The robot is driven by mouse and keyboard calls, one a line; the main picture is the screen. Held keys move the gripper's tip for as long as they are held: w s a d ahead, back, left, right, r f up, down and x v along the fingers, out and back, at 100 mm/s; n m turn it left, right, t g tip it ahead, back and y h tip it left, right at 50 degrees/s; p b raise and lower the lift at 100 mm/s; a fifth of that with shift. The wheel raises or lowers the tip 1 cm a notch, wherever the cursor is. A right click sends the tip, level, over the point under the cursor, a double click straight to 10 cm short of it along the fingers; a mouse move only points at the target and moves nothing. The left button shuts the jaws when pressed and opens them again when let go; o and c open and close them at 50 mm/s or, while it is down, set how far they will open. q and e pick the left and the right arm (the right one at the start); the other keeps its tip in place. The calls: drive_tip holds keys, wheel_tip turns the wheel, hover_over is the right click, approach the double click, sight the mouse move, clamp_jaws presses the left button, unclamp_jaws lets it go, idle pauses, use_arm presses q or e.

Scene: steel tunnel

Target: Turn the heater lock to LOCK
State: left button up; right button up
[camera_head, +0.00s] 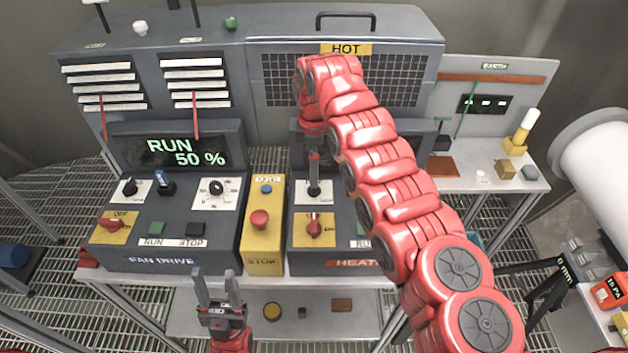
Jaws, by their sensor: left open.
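The heater panel (334,264) stands right of the yellow stop column, partly hidden by my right arm. It carries a black knob on a white plate (301,194) and a red rotary handle (314,228) on a yellow plate. Their small labels cannot be read, so I cannot tell which is the lock or its setting. My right gripper (314,170) points down at the black knob, at or just above it; contact and finger gap are unclear. My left gripper (218,287) is open and empty, low in front of the bench, fingers up.
The fan drive panel (150,262) shows "RUN 50 %" on its display (178,152). A red stop button (260,219) sits on the yellow column (263,243). A side table (500,180) at right holds small objects. A lower shelf (205,310) lies under the bench.

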wheel_tip(320, 180, down, 5)
drive_tip(key=shift+r+p, duration=0.1)
drive_tip(key=shift+p, duration=0.85)
drive_tip(key=shift+f, duration=0.4)
